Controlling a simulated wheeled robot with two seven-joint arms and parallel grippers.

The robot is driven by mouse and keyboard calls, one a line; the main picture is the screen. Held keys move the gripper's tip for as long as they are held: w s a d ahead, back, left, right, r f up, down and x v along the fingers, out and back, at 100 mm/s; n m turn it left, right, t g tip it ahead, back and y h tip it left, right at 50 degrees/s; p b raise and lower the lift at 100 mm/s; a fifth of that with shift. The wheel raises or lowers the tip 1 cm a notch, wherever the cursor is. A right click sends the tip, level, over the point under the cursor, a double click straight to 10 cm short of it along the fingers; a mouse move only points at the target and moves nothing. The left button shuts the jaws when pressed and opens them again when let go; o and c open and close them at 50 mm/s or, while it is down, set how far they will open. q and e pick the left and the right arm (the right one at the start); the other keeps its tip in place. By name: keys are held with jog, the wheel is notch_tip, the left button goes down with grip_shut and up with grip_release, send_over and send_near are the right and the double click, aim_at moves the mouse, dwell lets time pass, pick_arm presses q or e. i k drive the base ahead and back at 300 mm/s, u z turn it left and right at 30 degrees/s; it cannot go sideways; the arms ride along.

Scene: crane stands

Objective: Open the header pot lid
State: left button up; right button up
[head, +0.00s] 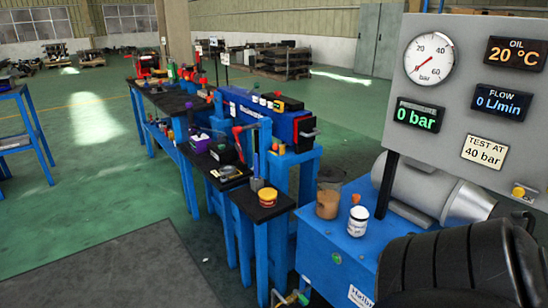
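No part is clearly marked as the header pot. A large black part at the lower right looks like my own right arm. It covers the right side of the blue unit. No fingertips of either gripper show.
The blue power unit (325,250) carries a grey motor (419,187) and a grey gauge panel (455,150) reading 0 bar. Green floor (80,190) at left is clear.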

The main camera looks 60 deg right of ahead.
aim_at(328, 175)
jog(key=z, duration=0.6)
jog(key=i, duration=1.3)
jog(key=z, duration=1.35)
jog(key=i, duration=0.15)
